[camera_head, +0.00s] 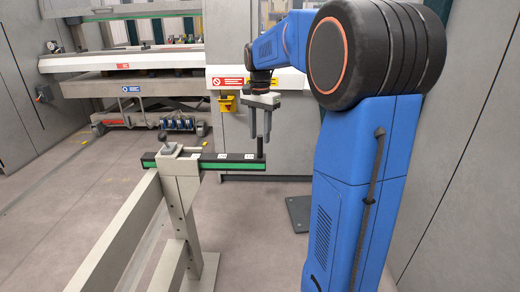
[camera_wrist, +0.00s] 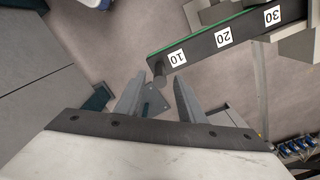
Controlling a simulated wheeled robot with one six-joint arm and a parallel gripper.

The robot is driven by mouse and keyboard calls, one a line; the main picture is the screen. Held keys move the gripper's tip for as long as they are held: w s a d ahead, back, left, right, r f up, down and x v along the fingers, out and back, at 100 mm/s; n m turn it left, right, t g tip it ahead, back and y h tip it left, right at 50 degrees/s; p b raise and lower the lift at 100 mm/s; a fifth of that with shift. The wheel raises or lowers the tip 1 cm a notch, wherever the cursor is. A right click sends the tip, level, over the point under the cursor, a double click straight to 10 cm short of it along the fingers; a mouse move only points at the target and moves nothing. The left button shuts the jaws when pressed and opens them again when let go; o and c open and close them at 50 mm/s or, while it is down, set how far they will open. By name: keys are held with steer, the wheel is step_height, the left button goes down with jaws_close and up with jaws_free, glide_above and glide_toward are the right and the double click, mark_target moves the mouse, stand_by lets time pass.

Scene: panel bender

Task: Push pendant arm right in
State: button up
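The pendant arm (camera_head: 222,163) appears to be the dark bar with a green side strip lying level on a grey post (camera_head: 183,190). It carries white number labels. In the wrist view the bar (camera_wrist: 200,45) shows 10, 20 and 30, with 10 nearest its free end. My gripper (camera_head: 261,138) points down at the peg end, open and empty.
A small clamp handle (camera_head: 168,144) sits on top of the post. A long grey rail (camera_head: 120,235) runs from the post toward the lower left. The bender machine (camera_head: 130,62) and a yellow box (camera_head: 226,103) are behind. A dark floor plate (camera_head: 298,213) lies below right.

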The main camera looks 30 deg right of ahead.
mark_target(260, 157)
steer(key=shift+f, duration=3.2)
steer(key=shift+c, duration=0.4)
jaws_close()
